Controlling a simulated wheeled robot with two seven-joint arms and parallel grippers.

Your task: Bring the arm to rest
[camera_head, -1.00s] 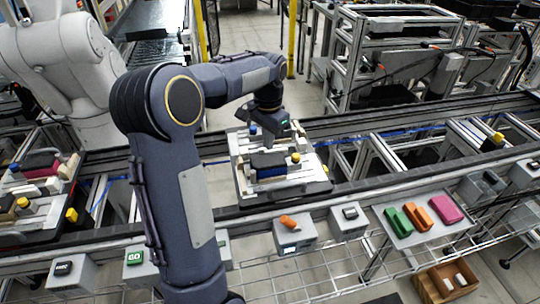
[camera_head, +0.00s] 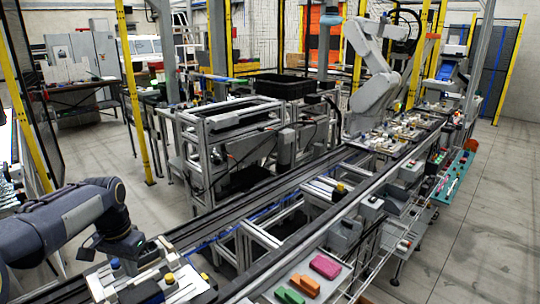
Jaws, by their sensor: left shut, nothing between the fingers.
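My left arm comes in from the lower left. My left gripper (camera_head: 122,244) points down at the far end of that arm, above the back edge of a pallet fixture (camera_head: 172,264). It is shut with nothing in it. The fixture sits on the conveyor in the lower left, partly cut off by the bottom edge. It carries light rails, a dark block and blue and yellow knobs. My right gripper is not in view.
A conveyor (camera_head: 290,182) runs from the lower left to the upper right. A tray (camera_head: 333,287) with green, orange and pink blocks stands at the front. A white robot arm (camera_head: 375,90) stands at the far end. Open floor (camera_head: 470,220) lies at the right.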

